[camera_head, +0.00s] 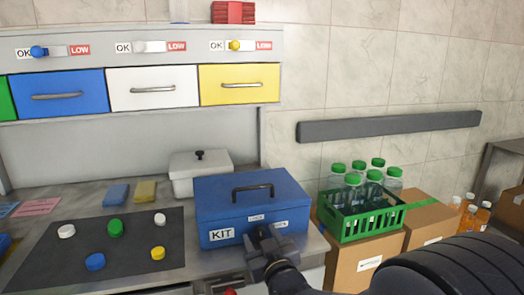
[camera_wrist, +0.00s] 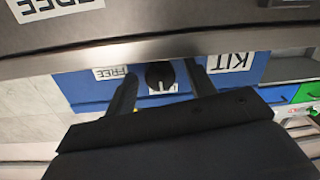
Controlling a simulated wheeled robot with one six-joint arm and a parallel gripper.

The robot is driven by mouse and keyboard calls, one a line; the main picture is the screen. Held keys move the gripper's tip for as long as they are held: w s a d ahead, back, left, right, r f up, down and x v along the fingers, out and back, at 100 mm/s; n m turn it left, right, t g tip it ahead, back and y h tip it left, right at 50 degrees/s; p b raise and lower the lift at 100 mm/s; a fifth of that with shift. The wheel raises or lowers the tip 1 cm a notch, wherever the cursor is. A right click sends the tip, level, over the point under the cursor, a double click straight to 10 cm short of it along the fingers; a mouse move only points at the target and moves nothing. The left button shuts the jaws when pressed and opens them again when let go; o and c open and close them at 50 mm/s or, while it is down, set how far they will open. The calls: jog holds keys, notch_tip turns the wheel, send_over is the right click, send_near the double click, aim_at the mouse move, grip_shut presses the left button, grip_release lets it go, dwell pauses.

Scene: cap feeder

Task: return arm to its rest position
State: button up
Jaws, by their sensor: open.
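My gripper (camera_head: 262,238) is at the front face of the blue KIT box (camera_head: 215,212), low and right of its middle. In the wrist view, which looks upside down, the two dark fingers of my gripper (camera_wrist: 160,72) stand apart. The blue box (camera_wrist: 88,92) lies beyond them. A dark round part (camera_wrist: 160,76) shows between the fingers; I cannot tell whether they touch it. My arm comes in from the lower right of the head view. The box's lid is shut, with a dark handle (camera_head: 253,190) on top.
A dark mat (camera_head: 130,225) with several coloured caps lies left of the box. A white lidded container (camera_head: 200,175) stands behind. A green crate (camera_head: 360,227) of bottles sits on cardboard boxes (camera_head: 345,270) at right. Coloured drawers (camera_head: 153,88) with sliders hang above.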

jog(key=n+b, duration=0.4)
jog(key=n, duration=0.1)
jog(key=shift+f, duration=0.1)
jog(key=n+b, duration=0.2)
jog(key=n, duration=0.2)
jog(key=shift+n+b, duration=0.3)
jog(key=shift+h, duration=0.3)
